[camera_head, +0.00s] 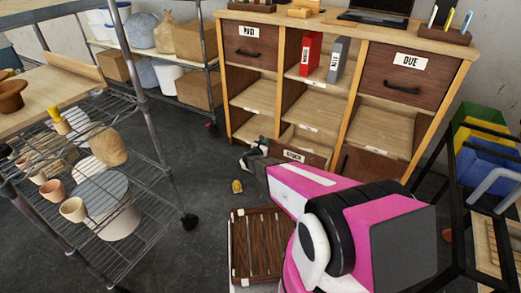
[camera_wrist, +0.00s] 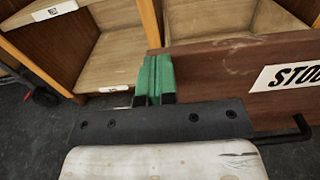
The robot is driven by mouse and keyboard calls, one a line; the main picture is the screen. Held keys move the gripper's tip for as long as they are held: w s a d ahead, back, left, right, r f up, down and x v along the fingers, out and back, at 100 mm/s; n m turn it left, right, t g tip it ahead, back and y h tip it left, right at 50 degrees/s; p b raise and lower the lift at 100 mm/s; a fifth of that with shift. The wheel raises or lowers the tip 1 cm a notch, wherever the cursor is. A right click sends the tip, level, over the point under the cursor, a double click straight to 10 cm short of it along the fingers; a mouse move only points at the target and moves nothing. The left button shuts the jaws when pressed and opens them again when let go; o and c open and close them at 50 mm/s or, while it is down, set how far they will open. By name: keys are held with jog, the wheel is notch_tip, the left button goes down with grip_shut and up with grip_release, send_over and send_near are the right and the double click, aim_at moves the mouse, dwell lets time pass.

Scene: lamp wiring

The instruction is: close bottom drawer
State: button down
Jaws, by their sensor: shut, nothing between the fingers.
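The bottom drawer, in the middle column of the wooden cabinet, has a dark brown front (camera_head: 309,158) with a white label. It stands out from the cabinet, and part of its pale inside shows behind the front. In the wrist view the drawer front (camera_wrist: 225,75) fills the right side, with a label starting "STO" and a black handle at the lower right. My gripper (camera_head: 262,143) is at the left end of this front. Its green fingertips (camera_wrist: 155,75) are together and empty, overlapping the front's left edge in the wrist view. I cannot tell whether they touch it.
The cabinet (camera_head: 278,85) has open shelves and upper drawers, one labelled "DUE" (camera_head: 405,74). A wire rack (camera_head: 150,175) with pots stands left. A dark slatted crate (camera_head: 257,245) and a small yellow object (camera_head: 237,186) are on the floor. A black frame (camera_head: 452,185) stands right.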

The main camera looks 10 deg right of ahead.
jog(key=x, duration=1.6)
jog(key=shift+w+d, duration=0.2)
jog(key=shift+w, duration=0.15)
